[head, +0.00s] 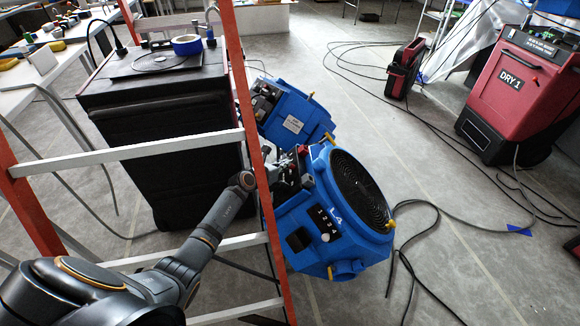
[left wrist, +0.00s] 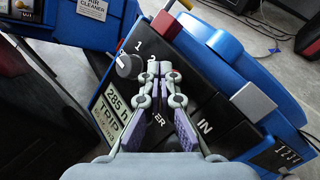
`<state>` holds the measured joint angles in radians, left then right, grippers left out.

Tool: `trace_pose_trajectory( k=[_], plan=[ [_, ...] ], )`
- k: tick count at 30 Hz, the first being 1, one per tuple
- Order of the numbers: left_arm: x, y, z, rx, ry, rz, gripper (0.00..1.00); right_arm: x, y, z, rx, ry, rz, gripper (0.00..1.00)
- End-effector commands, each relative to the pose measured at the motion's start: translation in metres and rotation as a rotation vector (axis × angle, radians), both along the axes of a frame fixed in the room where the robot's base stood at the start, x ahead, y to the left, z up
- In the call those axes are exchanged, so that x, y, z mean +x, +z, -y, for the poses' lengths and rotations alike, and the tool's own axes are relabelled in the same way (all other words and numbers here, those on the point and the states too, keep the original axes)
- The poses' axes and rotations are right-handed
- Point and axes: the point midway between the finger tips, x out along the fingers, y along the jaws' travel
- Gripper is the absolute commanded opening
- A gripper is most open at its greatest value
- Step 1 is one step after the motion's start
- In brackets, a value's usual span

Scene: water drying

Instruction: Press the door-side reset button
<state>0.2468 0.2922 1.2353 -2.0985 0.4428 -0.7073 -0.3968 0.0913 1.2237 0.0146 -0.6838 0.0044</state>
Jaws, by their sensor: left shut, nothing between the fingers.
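A blue machine (head: 330,235) with a round black grille stands on the floor, right of the ladder. A second blue machine (head: 291,120) stands behind it. My left gripper (head: 291,170) is at the near machine's upper left side, shut and empty. In the left wrist view my fingertips (left wrist: 161,70) are together over a black panel. The panel carries a dial (left wrist: 128,66), a display (left wrist: 110,108) reading "285 h" and "TRIP", a red block (left wrist: 164,24) and a grey block (left wrist: 250,102). The fingers hide part of the lettering. I cannot tell which part is the reset button, nor whether the fingers touch the panel.
An orange ladder (head: 238,80) stands close in front, with my left arm near its rungs. A black box (head: 170,140) stands behind it. Cables (head: 430,215) cross the floor. A red machine (head: 515,95) marked "DRY 1" stands at the right.

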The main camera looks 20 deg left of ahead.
Motion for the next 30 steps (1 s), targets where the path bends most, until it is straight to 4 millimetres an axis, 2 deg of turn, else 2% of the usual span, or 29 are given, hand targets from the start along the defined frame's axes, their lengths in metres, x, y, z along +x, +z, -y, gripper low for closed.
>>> trace_pose_trajectory(
  k=[23, 30],
  plan=[
    [0.0020, -0.0041, 0.0044, 0.000, -0.001, 0.000, 0.00, 0.0000, -0.0018, 0.0004, -0.001, 0.000, 0.000, 0.56],
    [-0.0012, 0.0021, -0.0013, 0.000, 0.000, -0.001, 0.00, 0.0001, 0.0046, 0.0005, -0.001, 0.000, 0.000, 0.56]
  ],
)
